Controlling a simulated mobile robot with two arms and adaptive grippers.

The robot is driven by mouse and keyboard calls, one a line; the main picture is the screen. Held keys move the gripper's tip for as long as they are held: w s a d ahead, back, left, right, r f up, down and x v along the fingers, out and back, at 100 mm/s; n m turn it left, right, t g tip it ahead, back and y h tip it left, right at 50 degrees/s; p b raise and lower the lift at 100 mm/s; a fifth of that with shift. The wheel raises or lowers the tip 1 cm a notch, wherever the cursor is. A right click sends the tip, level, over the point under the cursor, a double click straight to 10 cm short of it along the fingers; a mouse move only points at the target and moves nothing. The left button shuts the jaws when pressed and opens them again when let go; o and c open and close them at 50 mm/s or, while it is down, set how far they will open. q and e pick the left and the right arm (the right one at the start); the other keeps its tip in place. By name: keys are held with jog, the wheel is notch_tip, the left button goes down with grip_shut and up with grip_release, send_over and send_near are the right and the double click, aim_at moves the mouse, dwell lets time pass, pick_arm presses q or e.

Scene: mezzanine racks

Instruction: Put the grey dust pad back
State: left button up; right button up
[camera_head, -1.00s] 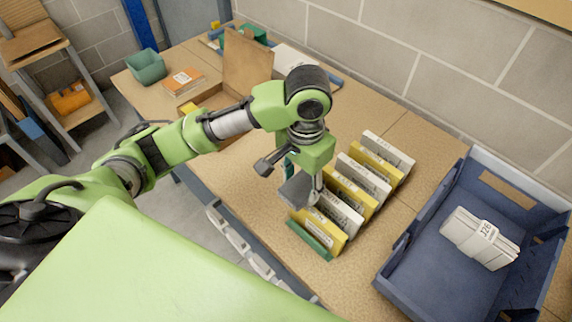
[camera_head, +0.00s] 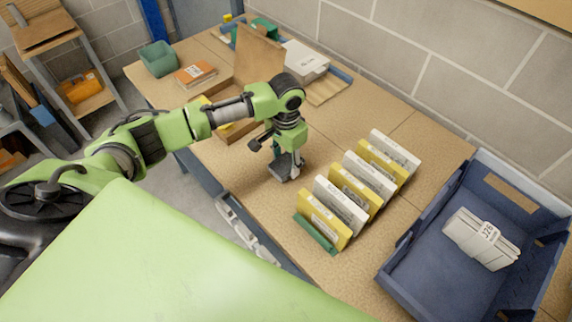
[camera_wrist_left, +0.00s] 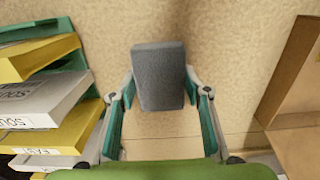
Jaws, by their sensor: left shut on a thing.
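The grey dust pad (camera_wrist_left: 159,76) is a dark grey block between the two fingers of my left gripper (camera_wrist_left: 160,100) in the left wrist view. In the head view my left gripper (camera_head: 287,172) is shut on the pad (camera_head: 281,174), low over the table left of the file row. A strip of table shows below the pad in the wrist view. I cannot tell whether the pad touches the table. My right gripper is not in view.
A row of white and yellow files (camera_head: 352,192) with a green end plate (camera_head: 316,234) stands to the right. A blue bin (camera_head: 400,262) holding a white bundle (camera_head: 481,238) is farther right. A cardboard box (camera_head: 258,55) stands behind left. The table between is clear.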

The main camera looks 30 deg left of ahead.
aim_at(286, 163)
pick_arm(q)
notch_tip(286, 163, down, 2)
jog(key=shift+f, duration=0.1)
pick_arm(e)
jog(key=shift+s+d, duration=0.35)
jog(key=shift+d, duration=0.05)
pick_arm(q)
jog(key=o, duration=1.2)
jog(key=shift+c, duration=0.2)
notch_tip(286, 163, up, 12)
jog(key=b, duration=0.1)
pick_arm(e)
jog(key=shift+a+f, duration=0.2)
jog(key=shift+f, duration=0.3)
pick_arm(q)
jog(key=shift+s, duration=0.1)
